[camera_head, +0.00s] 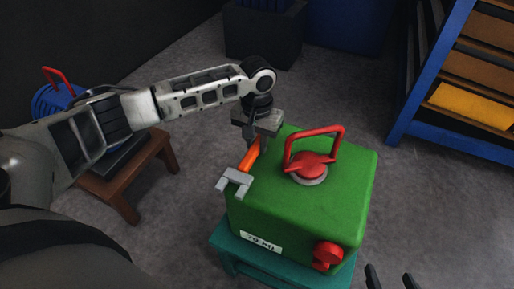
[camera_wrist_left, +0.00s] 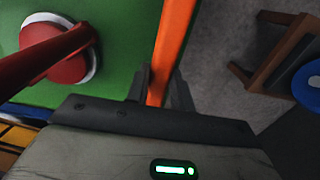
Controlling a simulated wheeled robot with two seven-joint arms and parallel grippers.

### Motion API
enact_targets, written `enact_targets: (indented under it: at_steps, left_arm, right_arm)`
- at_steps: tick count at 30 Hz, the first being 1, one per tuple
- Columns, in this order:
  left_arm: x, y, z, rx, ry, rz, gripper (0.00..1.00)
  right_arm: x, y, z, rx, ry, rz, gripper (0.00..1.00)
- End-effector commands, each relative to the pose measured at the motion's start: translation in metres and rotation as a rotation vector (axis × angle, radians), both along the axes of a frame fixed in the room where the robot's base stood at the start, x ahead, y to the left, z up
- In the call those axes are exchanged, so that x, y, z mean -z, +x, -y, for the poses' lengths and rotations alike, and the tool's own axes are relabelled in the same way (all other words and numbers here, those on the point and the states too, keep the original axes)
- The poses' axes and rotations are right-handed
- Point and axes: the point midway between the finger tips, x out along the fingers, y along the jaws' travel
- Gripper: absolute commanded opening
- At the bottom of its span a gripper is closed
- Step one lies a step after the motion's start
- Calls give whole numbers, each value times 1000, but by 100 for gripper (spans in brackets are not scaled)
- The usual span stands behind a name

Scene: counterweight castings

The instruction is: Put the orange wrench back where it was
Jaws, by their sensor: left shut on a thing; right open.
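The orange wrench (camera_head: 249,157) has an orange handle and a grey open-ended head, which points toward the front left. My left gripper (camera_head: 253,142) is shut on its handle at the left edge of the green casting (camera_head: 345,182). In the left wrist view the orange handle (camera_wrist_left: 171,45) runs between the fingers (camera_wrist_left: 160,88). I cannot tell whether the wrench touches the casting's top or hangs just above it. My right gripper (camera_head: 391,279) is open and empty at the bottom edge of the head view, right of the casting. Only its fingertips show.
The casting has a red lifting handle (camera_head: 313,150) on top, a red knob (camera_head: 327,254) and a white label, and sits on a teal stand (camera_head: 262,268). A brown stool (camera_head: 128,180) stands left. A blue-framed shelf (camera_head: 429,75) stands right. Grey floor is free between casting and shelf.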

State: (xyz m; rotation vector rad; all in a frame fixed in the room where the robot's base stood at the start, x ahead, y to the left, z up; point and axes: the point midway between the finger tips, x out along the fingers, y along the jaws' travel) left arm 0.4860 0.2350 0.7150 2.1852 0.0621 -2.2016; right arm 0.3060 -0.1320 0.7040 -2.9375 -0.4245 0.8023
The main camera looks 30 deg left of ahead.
Motion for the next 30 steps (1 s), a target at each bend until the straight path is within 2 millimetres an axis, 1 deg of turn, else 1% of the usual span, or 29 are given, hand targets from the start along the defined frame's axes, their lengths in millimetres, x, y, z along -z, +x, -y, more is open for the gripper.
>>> enact_targets:
  at_steps: [1, 4, 16, 17, 18, 19, 27, 29, 30]
  left_arm:
    - [10, 0, 0, 0, 0, -1, 0]
    - [18, 0, 0, 0, 0, 0, 0]
    - [22, 0, 1, 0, -2, 1, 0]
    - [22, 0, 1, 1, -2, 1, 29]
    - [22, 0, 1, 1, -2, 1, 40]
    - [22, 0, 1, 1, -1, 1, 45]
    - [22, 0, 0, 0, -1, 1, 45]
    - [20, 0, 0, 0, 0, 2, 45]
    - [16, 0, 0, 0, 0, 1, 45]
  right_arm:
    - [3, 0, 0, 0, -1, 1, 60]
    - [3, 0, 0, -1, 0, 3, 60]
    - [0, 0, -1, -3, 0, 5, 60]
    - [0, 0, -1, -4, 0, 5, 60]
    - [0, 0, -1, -4, 0, 5, 60]
    - [1, 0, -1, -4, 0, 5, 60]
    - [1, -1, -1, -4, 0, 4, 60]
    - [3, -1, -1, -4, 0, 4, 60]
    - [1, -1, -1, -4, 0, 4, 60]
